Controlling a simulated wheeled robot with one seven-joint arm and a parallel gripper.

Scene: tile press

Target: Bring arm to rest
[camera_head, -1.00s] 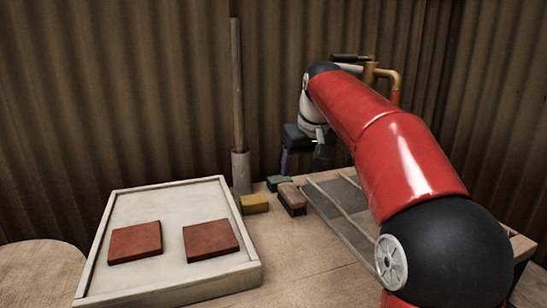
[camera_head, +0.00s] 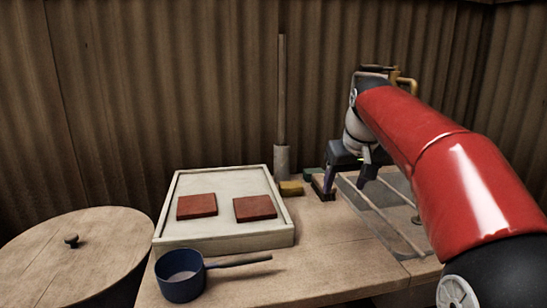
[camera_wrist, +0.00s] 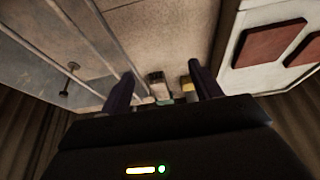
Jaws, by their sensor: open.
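My gripper (camera_head: 347,182) hangs at the end of my red arm over the back right of the table (camera_head: 330,225). Its two dark fingers are apart, with nothing held between them. In the wrist view the open fingers (camera_wrist: 160,90) frame a small brown block (camera_wrist: 156,78) and a yellow block (camera_wrist: 186,83) lying beyond them. In the head view the brown block is mostly hidden behind a finger.
A pale tray (camera_head: 225,243) holds two red tiles (camera_head: 197,206) (camera_head: 255,208). A blue pan (camera_head: 180,276) stands at the front edge. A round wooden lid (camera_head: 70,255) is at left. A post (camera_head: 282,110) rises behind the yellow block (camera_head: 291,188). Grey rails (camera_head: 375,215) lie at right.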

